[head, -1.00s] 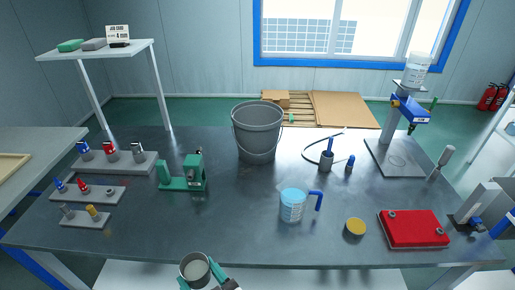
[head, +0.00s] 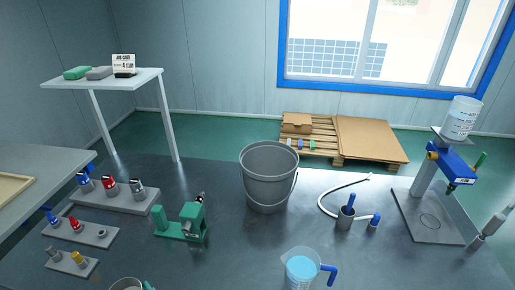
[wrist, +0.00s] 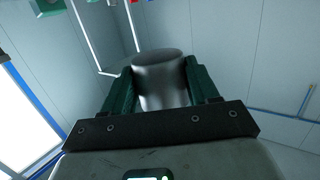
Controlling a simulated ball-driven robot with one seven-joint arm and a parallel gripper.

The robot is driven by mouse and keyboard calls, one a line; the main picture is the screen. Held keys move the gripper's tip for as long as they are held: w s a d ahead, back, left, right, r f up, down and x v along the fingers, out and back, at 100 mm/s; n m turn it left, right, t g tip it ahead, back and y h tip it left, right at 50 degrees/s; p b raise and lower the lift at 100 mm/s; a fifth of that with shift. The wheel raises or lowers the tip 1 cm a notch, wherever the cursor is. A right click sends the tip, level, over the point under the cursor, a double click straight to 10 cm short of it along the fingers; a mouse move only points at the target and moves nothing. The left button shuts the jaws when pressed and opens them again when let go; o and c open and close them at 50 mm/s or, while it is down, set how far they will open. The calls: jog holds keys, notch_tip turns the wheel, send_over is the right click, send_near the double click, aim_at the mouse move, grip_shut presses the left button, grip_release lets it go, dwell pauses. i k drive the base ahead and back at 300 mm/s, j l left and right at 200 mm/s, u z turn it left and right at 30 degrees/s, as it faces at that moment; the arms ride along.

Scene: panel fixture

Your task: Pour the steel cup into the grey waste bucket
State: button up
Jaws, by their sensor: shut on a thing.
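The steel cup (wrist: 160,78) is between the two green fingers of my gripper (wrist: 160,88) in the wrist view, and the gripper is shut on it. In the head view only the rim of the cup (head: 127,285) shows at the bottom edge, with a bit of green finger beside it. The cup's contents cannot be made out now. The grey waste bucket (head: 268,180) stands upright on the dark table, beyond and to the right of the cup, well apart from it. Its open top faces up, and its inside looks empty as far as it shows.
A green fixture (head: 183,222) stands between cup and bucket. A jug of blue liquid (head: 300,268) stands right of it. Racks with small parts (head: 115,196) lie at left. A blue dispenser stand (head: 430,215) is at right. The table (head: 240,245) is bare before the bucket.

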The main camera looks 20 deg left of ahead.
aim_at(269, 168)
jog(key=i, duration=1.45)
